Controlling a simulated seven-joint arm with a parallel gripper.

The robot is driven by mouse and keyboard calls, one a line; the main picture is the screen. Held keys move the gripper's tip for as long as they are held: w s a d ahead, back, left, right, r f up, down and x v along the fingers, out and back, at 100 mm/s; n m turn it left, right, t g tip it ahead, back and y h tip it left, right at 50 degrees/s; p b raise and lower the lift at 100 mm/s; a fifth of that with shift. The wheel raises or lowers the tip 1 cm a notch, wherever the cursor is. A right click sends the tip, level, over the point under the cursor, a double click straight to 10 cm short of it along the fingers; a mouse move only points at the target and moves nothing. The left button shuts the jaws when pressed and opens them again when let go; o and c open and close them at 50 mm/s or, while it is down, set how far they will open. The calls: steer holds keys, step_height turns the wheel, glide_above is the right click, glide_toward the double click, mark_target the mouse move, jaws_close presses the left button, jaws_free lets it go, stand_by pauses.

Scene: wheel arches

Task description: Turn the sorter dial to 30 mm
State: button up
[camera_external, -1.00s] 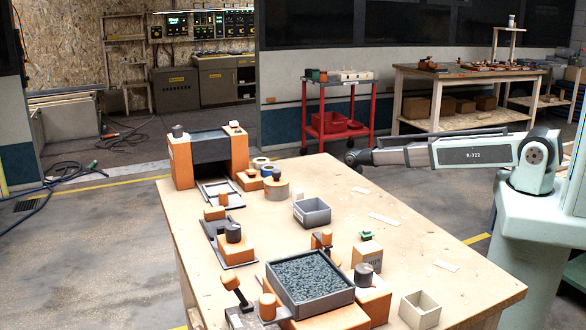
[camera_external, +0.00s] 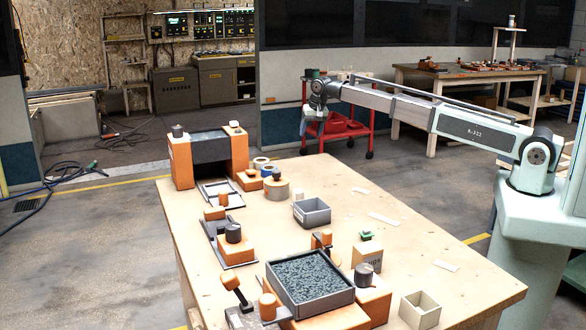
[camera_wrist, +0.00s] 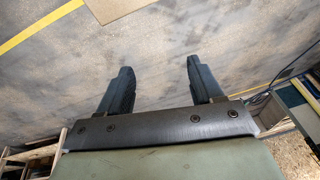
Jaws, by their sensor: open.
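My gripper (camera_external: 307,122) is high in the air beyond the far right edge of the workbench, apart from everything on it. In the wrist view my gripper (camera_wrist: 158,76) is open and empty, with bare floor past its two dark fingers. No scale or 30 mm mark is legible, so I cannot tell which control is the sorter dial. Dark round knobs stand on an orange block at the left (camera_external: 233,233) and on one at the right front (camera_external: 364,273). A round tan piece with a dark blue top (camera_external: 276,188) sits near the far end.
The workbench (camera_external: 330,200) also carries an orange arch with a dark top (camera_external: 210,145), a tray of dark granules (camera_external: 310,283), a grey open box (camera_external: 312,212) and a pale open box (camera_external: 420,309). A red cart (camera_external: 350,130) stands behind my gripper.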

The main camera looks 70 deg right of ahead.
steer(key=w+a+r+n+y, duration=0.1)
steer(key=a+r+n, duration=0.1)
steer(key=a, duration=1.1)
steer(key=w+a+r+n, duration=0.1)
steer(key=a+r, duration=0.1)
steer(key=a, duration=1.2)
steer(key=s+a+r+n+g, duration=0.1)
steer(key=s+a+r+n, duration=0.15)
steer(key=a, duration=0.95)
steer(key=s+a+r+n, duration=0.15)
steer(key=s+a, duration=0.25)
steer(key=a, duration=0.8)
steer(key=n+g, duration=0.2)
steer(key=n, duration=0.5)
glide_toward(364, 267)
steer(key=shift+y, duration=0.3)
steer(key=f, duration=1)
steer(key=shift+s+d+f, duration=0.1)
steer(key=shift+s+d, duration=0.05)
steer(key=shift+d, duration=0.1)
steer(key=c, duration=1)
